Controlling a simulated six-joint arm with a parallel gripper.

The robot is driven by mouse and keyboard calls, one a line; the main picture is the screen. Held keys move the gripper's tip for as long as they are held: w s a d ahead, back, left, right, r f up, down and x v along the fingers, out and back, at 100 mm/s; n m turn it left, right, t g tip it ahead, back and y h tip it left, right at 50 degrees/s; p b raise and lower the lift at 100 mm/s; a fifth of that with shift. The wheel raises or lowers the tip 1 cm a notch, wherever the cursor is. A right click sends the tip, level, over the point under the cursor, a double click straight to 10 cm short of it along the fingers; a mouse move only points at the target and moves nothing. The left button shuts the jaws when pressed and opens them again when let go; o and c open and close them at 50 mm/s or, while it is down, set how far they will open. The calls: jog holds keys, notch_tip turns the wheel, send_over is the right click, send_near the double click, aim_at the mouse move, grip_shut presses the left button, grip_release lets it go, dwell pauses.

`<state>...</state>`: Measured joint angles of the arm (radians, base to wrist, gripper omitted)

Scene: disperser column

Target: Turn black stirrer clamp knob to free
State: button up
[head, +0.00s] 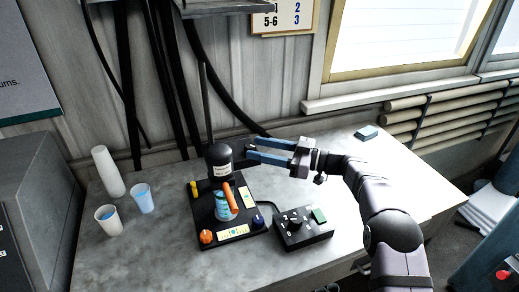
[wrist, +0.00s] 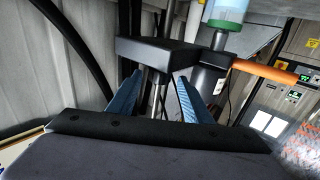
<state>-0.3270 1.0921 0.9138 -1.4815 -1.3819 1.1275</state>
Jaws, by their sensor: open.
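The stirrer (head: 219,165) is a black rounded housing with a white label, by an upright rod (head: 205,100) at the back of a black base plate (head: 232,240). My gripper (head: 252,148) is open, its two blue fingers pointing left at the right side of the stirrer. In the wrist view, the fingers of my gripper (wrist: 157,90) stand apart on either side of a metal rod. A black clamp block (wrist: 155,52) lies just beyond the fingertips. I cannot make out the clamp knob separately in either view. Contact with the fingers cannot be told.
A blue cup (head: 222,210) and an orange handle (head: 231,195) are below the stirrer. A black control box (head: 290,238) stands right of the plate. White cups (head: 108,172) stand at left. Dark cables hang behind. The table's right part is mostly clear.

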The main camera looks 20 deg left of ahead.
aim_at(253, 146)
jog(key=shift+a+r, duration=0.1)
jog(key=shift+a+r+m+t+y, duration=0.75)
jog(key=shift+a+r+t, duration=0.25)
jog(key=shift+r+t, duration=0.3)
jog(key=shift+a+r+m+t, duration=0.2)
jog(key=shift+m+t, duration=0.25)
jog(key=shift+t, duration=0.35)
jog(key=shift+s+a+m+t, duration=0.1)
jog(key=shift+m+t, duration=0.4)
jog(key=shift+t, duration=0.4)
jog(key=shift+s+d+f+m+t+h, duration=0.15)
jog(key=shift+m+t+h, duration=0.15)
jog(key=shift+m+t, duration=0.25)
jog(key=shift+s+d+f+m+t+h, duration=0.15)
jog(key=shift+m+t+h, duration=0.15)
jog(key=shift+t, duration=0.35)
jog(key=shift+w+a+f+m+t+h+p, duration=0.35)
jog(key=shift+w+a+f+t+h+p, duration=0.1)
jog(key=shift+a, duration=0.35)
jog(key=shift+w+a+f+m+t+h+p, duration=0.35)
jog(key=shift+a+f+t+p, duration=0.1)
jog(key=shift+a, duration=0.3)
jog(key=shift+w+a+f+m+t+h+p, duration=0.35)
jog(key=shift+w+a+f+t+p, duration=0.1)
jog(key=shift+a, duration=0.35)
jog(key=shift+c, duration=0.3)
